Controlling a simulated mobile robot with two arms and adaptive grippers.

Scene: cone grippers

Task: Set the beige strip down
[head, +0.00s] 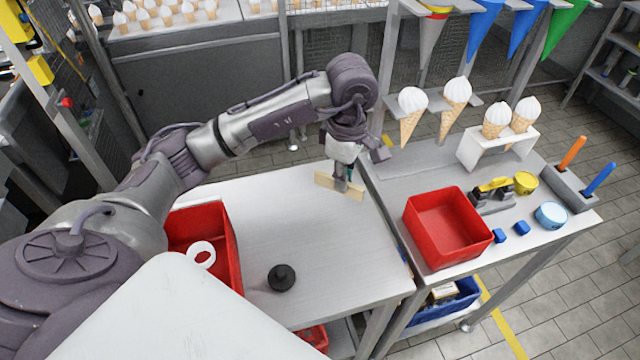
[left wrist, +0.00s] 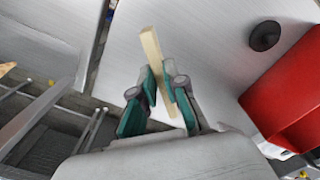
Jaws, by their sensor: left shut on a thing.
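The beige strip (head: 347,192) is a flat, light bar near the back right corner of the left table (head: 290,225). My left gripper (head: 341,186) comes down on it from above and is shut on its middle. In the left wrist view the strip (left wrist: 152,50) runs lengthwise between the two green-padded fingers of the left gripper (left wrist: 165,92), with both ends sticking out. I cannot tell whether the strip touches the table or is just above it. My right gripper is not in view.
A black knob-like piece (head: 282,277) stands on the left table's front part. A red bin (head: 232,245) holding a white ring (head: 201,254) is at the left. Another red bin (head: 447,228) stands on the right table. The left table's middle is clear.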

